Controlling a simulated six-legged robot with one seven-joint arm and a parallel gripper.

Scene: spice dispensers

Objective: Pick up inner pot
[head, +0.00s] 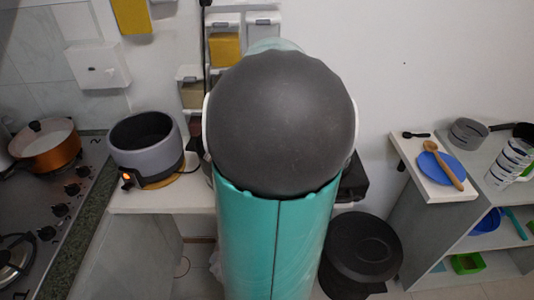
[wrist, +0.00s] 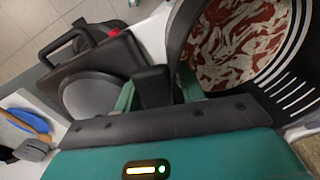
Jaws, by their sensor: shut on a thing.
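My gripper (wrist: 156,88) has teal fingers on either side of a black handle beside the pot. It is shut on that handle, which appears to belong to the inner pot; the joint between them is partly hidden. In the head view my own arm covers the middle, hiding my gripper and the pot.
A black appliance (wrist: 72,66) with a round grey plate is left of my gripper. In the head view, a grey cooker (head: 146,150) stands on the counter and an orange pot (head: 48,145) on the stove. A black bin (head: 360,245) and a shelf with a blue plate (head: 442,167) are right.

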